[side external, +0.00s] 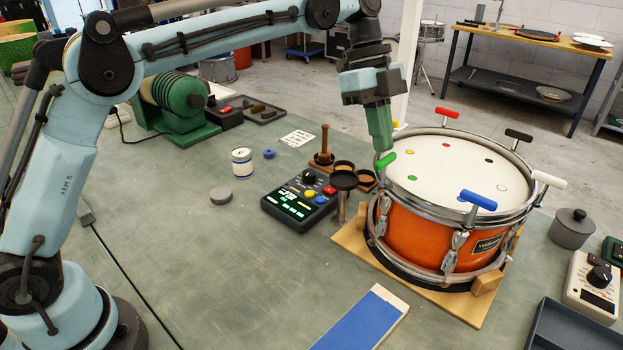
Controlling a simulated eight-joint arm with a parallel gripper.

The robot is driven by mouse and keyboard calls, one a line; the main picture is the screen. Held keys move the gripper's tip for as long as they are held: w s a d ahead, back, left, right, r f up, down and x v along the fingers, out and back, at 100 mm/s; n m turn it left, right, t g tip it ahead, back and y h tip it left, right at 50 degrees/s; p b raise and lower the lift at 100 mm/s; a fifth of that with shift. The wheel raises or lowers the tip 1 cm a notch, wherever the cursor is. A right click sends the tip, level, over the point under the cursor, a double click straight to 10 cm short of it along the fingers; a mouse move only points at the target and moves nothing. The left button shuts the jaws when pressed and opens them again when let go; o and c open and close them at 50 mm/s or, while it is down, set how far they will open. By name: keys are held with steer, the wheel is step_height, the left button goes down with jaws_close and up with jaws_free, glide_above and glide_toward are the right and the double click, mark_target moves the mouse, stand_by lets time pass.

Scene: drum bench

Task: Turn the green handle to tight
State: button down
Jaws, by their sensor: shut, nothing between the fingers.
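The green handle (386,159) is a short bar on a tension rod at the left rim of the orange drum (415,229). My gripper (383,148) points down just above the green handle. Its fingers are shut with nothing between them. The fingertips are very close to the handle; I cannot tell whether they touch it. Red (447,112), black (518,135), white (549,179) and blue (478,199) handles stand around the rim. A green dot (412,177) marks the drumhead near the green handle.
The drum sits on a wooden base (350,238). A control box with buttons (298,203), a dark round-topped stand (343,181) and a wooden holder (324,158) stand close on the left. A blue pad (362,322) lies in front.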

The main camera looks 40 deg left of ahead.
steer(key=shift+w+d+m, duration=0.1)
steer(key=shift+d+m, duration=0.1)
steer(key=shift+m, duration=0.4)
stand_by(0.3)
steer(key=shift+w+d, duration=0.15)
steer(key=shift+w, duration=0.1)
stand_by(2.1)
steer(key=shift+d, duration=0.1)
stand_by(0.5)
